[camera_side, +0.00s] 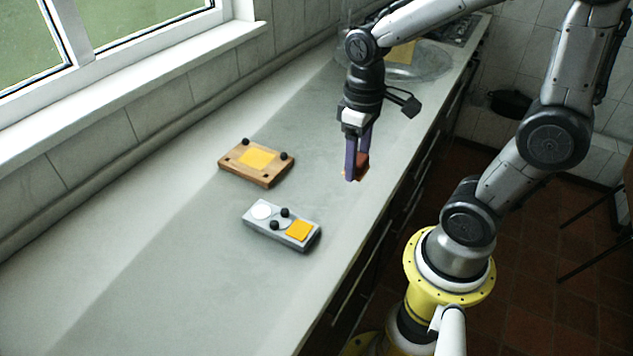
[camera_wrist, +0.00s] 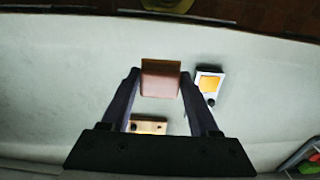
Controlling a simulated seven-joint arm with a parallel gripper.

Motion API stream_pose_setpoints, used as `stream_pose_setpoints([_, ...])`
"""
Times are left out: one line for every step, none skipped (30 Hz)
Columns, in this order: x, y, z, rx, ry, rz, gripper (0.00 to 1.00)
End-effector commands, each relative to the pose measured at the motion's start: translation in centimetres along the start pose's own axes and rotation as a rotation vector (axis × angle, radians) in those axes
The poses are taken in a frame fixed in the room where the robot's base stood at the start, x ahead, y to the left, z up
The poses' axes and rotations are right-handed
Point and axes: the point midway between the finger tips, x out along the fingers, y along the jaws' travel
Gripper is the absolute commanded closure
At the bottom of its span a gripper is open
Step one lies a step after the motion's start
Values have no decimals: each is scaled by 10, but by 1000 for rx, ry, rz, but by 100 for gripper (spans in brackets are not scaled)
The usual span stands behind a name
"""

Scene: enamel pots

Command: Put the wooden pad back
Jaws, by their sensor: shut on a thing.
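My gripper (camera_side: 355,172) is in the air above the counter, right of the two boards in the side view. It is shut on a small reddish-brown block with a tan edge, which looks like the wooden pad (camera_side: 362,162). In the wrist view the pad (camera_wrist: 160,80) sits between the fingertips (camera_wrist: 160,76). The fingers partly hide it in the side view.
A wooden board (camera_side: 236,163) with a yellow square and black knobs lies on the counter (camera_side: 170,260). A grey board (camera_side: 270,234) with a white disc, black knobs and an orange square lies nearer. A clear round dish (camera_side: 432,66) stands at the back.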

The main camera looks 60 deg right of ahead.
Motion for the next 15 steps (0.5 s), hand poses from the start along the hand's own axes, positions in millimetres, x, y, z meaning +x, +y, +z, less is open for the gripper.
stream_pose_setpoints([6,2,-11,0,-4,-1,83])
stream_pose_setpoints([8,2,-17,0,-5,-1,83])
stream_pose_setpoints([12,4,-26,0,-4,-1,83])
stream_pose_setpoints([15,5,-31,0,-4,-1,83])
stream_pose_setpoints([17,6,-38,0,-3,0,83])
stream_pose_setpoints([21,7,-46,0,-3,0,83])
stream_pose_setpoints([24,8,-52,0,-4,-1,83])
stream_pose_setpoints([30,8,-56,0,-6,-1,83])
stream_pose_setpoints([38,9,-61,0,-7,-1,83])
stream_pose_setpoints([44,10,-66,0,-6,-1,83])
stream_pose_setpoints([49,10,-70,0,-6,-1,83])
stream_pose_setpoints([55,11,-76,0,-4,-1,83])
stream_pose_setpoints([59,12,-79,0,-5,-1,83])
stream_pose_setpoints([63,12,-82,0,-3,0,83])
stream_pose_setpoints([67,13,-86,0,-3,0,83])
